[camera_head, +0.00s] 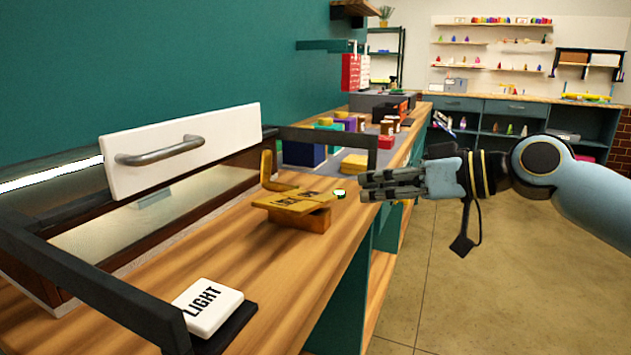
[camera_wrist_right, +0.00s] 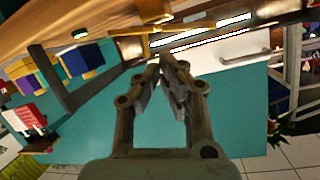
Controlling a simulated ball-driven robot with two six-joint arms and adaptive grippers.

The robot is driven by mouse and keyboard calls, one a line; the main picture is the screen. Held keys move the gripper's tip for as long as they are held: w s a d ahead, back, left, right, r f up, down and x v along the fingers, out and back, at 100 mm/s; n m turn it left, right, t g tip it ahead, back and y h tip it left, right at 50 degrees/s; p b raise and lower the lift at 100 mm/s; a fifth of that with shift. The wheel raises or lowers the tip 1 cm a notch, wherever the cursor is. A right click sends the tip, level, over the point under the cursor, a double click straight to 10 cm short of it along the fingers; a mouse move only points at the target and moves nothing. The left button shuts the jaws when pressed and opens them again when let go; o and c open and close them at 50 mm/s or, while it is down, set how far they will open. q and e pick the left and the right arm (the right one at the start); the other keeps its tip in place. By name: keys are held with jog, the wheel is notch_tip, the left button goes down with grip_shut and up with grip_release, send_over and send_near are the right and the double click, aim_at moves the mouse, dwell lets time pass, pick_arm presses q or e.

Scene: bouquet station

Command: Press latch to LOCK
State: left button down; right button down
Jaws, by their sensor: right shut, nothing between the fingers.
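The latch (camera_head: 292,201) is a yellow-gold plate with dark lettering, partly readable as LOCK, on a wooden block (camera_head: 305,220) on the counter. The plate looks slightly tilted. An upright gold bracket (camera_head: 266,168) stands just behind it. My right gripper (camera_head: 364,186) is shut and empty, to the right of the latch and apart from it, near the counter's right edge. The right wrist view also shows its fingers together (camera_wrist_right: 166,66). A small green-lit button (camera_head: 339,194) sits between the latch and the fingertips. My left gripper is not in view.
A white LIGHT switch (camera_head: 207,308) is at the near end of the wooden counter (camera_head: 250,250). A glass case with a white handled front (camera_head: 182,150) and dark rails stands along the left. Coloured boxes (camera_head: 305,153) sit farther back. Open floor (camera_head: 465,270) lies to the right.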

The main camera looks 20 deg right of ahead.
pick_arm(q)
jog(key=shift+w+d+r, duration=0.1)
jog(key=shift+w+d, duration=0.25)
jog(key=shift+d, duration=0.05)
pick_arm(e)
jog(key=s+a+r+n+g+y, duration=0.1)
jog(key=s+a+r+n+y, duration=0.1)
jog(key=r, duration=0.4)
jog(key=shift+s+a+r, duration=0.35)
jog(key=shift+s+a, duration=0.1)
jog(key=shift+a, duration=0.3)
jog(key=p, duration=0.1)
send_over(299, 208)
jog(key=d, duration=0.1)
jog(key=shift+w+f, duration=0.2)
jog(key=shift+f, duration=0.8)
jog(key=f, duration=0.2)
jog(key=shift+a+f, duration=0.3)
jog(key=shift+a, duration=0.1)
jog(key=shift+s+f, duration=0.15)
jog(key=shift+f, duration=0.5)
jog(key=shift+a+f, duration=0.1)
jog(key=shift+f, duration=0.1)
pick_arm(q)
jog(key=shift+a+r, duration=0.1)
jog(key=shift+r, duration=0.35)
